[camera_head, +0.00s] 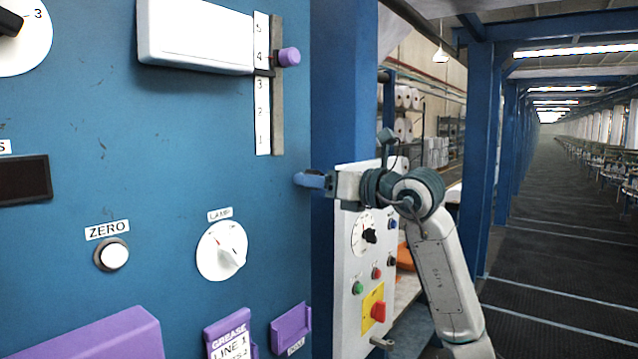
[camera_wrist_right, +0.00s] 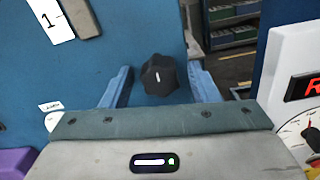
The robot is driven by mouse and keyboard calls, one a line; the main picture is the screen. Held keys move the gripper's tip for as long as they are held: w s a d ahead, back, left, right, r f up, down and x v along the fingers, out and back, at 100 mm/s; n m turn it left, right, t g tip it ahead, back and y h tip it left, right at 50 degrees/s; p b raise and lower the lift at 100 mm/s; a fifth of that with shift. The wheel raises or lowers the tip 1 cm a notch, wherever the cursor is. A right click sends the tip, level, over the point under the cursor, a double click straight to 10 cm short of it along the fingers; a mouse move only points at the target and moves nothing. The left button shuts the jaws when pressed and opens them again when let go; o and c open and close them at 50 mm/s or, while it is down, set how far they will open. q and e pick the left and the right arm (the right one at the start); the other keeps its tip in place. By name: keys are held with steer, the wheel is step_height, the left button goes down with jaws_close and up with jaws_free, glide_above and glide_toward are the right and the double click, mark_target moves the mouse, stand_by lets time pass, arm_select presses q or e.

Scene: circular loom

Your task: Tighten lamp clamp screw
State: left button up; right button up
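A black lobed knob with a small white mark (camera_wrist_right: 158,76), which looks like the lamp clamp screw, stands out from the blue panel in the right wrist view. It is hidden in the head view. My right gripper (camera_wrist_right: 161,84) is open, with one blue finger on each side of the knob and a gap at both sides. In the head view my right gripper (camera_head: 311,180) reaches the right edge of the blue panel (camera_head: 170,150). A white dial labelled LAMP (camera_head: 222,250) is below and left of it. My left gripper is out of view.
A slider with a purple knob (camera_head: 289,57) is above the gripper. Purple holders (camera_head: 291,328) are below. A white control box with a red switch (camera_head: 377,311) stands close behind my right arm. An open aisle (camera_head: 560,230) runs at the right.

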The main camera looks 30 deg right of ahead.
steer(key=b+v, duration=0.4)
steer(key=v, duration=0.3)
steer(key=shift+b, duration=0.35)
